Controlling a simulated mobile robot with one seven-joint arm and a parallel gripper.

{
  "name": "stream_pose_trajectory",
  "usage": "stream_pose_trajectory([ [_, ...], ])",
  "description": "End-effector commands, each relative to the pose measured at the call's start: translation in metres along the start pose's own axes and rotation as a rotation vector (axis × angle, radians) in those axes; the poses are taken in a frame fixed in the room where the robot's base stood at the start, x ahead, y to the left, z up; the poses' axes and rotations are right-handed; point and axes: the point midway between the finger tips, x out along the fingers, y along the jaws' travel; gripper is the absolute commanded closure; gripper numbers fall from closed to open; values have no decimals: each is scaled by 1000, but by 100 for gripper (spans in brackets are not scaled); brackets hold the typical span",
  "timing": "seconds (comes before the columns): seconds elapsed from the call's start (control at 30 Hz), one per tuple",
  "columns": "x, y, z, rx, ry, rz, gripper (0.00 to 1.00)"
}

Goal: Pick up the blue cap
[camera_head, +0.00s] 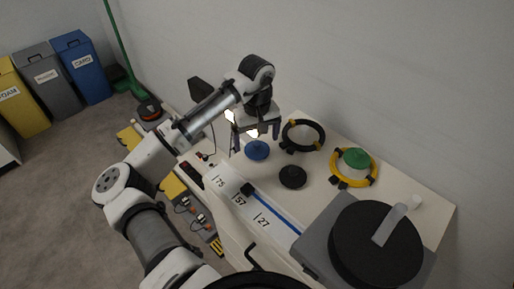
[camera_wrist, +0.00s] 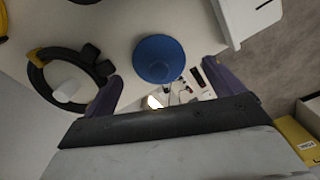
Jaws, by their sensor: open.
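The blue cap (camera_head: 257,150) is a round, shallow dome resting on the white table, just below my gripper in the head view. In the wrist view the blue cap (camera_wrist: 160,59) shows as a whole disc, ahead of and between the fingers. My gripper (camera_head: 243,138) is open and points down, with its fingers to the left of and above the cap. In the wrist view its purple fingers (camera_wrist: 166,84) stand wide apart and nothing is held between them. I cannot tell the exact height of the fingertips over the cap.
A black ring (camera_head: 303,136) with yellow parts lies right of the cap. A black cap (camera_head: 292,176) is below it. A yellow ring (camera_head: 353,168) with a green cap (camera_head: 356,158) lies further right. A numbered white box (camera_head: 246,208) stands along the near side.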

Motion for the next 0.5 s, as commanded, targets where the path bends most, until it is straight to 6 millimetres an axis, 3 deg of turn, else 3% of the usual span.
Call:
stream_pose_trajectory([
  [0.2, 24, 1, 1, -1, -1, -1, 7],
  [0.43, 27, 1, 1, 0, 0, 1, 7],
  [0.5, 27, 1, 1, 0, 0, 1, 13],
])
